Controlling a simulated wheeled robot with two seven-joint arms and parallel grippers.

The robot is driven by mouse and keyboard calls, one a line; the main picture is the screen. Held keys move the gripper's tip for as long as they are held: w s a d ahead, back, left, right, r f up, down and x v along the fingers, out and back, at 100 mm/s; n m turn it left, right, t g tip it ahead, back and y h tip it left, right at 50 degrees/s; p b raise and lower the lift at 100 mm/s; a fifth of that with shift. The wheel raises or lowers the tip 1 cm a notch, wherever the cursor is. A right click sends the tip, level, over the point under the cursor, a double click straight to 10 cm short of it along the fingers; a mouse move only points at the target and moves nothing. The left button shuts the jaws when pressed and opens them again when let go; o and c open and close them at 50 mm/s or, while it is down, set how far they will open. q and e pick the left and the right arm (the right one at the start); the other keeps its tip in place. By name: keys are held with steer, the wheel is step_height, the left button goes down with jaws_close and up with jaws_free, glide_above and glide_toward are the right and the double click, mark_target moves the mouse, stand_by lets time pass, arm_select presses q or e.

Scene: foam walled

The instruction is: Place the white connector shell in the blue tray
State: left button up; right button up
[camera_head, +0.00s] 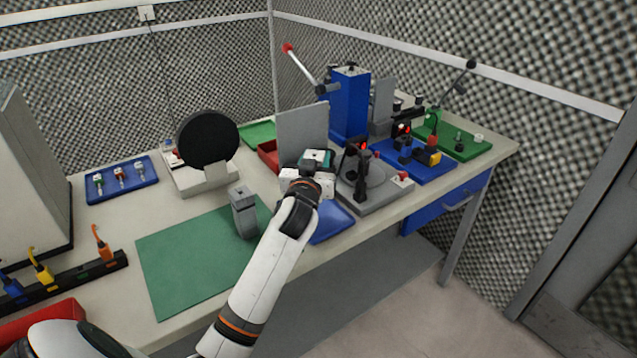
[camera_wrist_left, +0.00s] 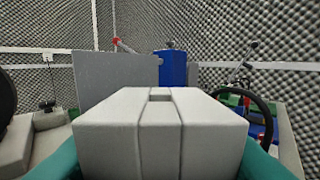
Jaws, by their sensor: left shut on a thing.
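My left gripper (camera_head: 318,158) has teal fingers and is over the back part of the bench, beyond the blue tray. In the left wrist view, the gripper (camera_wrist_left: 160,160) is shut on the white connector shell (camera_wrist_left: 105,135), a pale block with a groove along its top. In the head view the shell is mostly hidden by the gripper. The blue tray (camera_head: 332,224) lies near the bench's front edge, partly covered by my left wrist. My right gripper is not in view.
A grey block (camera_head: 243,212) stands on the green mat (camera_head: 185,262). A grey upright panel (camera_head: 302,130) and a red tray (camera_head: 267,153) are behind the gripper. A grey fixture (camera_head: 375,185) with dark posts stands to its right. A blue press (camera_head: 349,105) stands farther back.

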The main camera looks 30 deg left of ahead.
arm_select(q)
step_height(320, 180, down, 5)
steer(key=shift+b, duration=0.3)
steer(key=shift+f, duration=0.25)
steer(key=o, duration=1)
steer(key=shift+r, duration=0.1)
steer(key=shift+o, duration=0.2)
steer(key=shift+r, duration=0.3)
steer(key=b+v, duration=0.1)
steer(key=v, duration=1.1)
steer(key=shift+f, duration=0.2)
